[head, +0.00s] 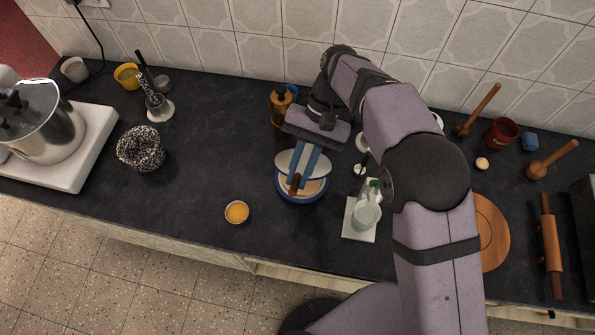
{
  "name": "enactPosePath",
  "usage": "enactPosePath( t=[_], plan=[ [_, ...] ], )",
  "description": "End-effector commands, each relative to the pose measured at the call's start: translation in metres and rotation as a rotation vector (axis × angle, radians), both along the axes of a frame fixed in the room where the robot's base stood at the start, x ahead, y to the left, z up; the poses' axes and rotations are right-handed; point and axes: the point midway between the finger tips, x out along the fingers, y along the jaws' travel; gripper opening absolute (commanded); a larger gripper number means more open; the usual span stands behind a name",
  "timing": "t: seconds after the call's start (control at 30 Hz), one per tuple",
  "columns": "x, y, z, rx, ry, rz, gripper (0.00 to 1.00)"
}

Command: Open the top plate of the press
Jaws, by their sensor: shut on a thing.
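The press has a round blue-rimmed base (302,200) with a pale inside, standing near the middle of the counter. Its whitish top plate (284,160) appears raised and tilted at the back, with part of the pale base showing in front. My gripper (298,179) reaches down over the press from behind. Its blue fingers are shut on the brown handle (294,187) at the front of the press. The fingers hide the middle of the top plate, and the hinge is not clear to see.
An amber bottle (281,106) stands close behind the press. A small bowl of yellow stuff (237,212) is at front left. A glass jug (366,214) on a pale square mat (358,236) is at right, near my arm. Dark counter to the left is mostly clear.

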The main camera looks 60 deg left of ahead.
Motion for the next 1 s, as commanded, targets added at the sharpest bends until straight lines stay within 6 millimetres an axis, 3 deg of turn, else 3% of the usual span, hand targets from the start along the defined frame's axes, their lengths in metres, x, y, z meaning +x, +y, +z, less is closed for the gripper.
enactPosePath(
  t=[0.3, 0.97, 1.0],
  plan=[
    [0.0088, 0.0086, 0.0137, -0.047, 0.047, -0.002, 0.0],
    [0.0117, 0.0116, 0.0152, -0.063, 0.063, -0.001, 0.0],
    [0.0117, 0.0116, 0.0152, -0.063, 0.063, -0.001, 0.22]
  ],
)
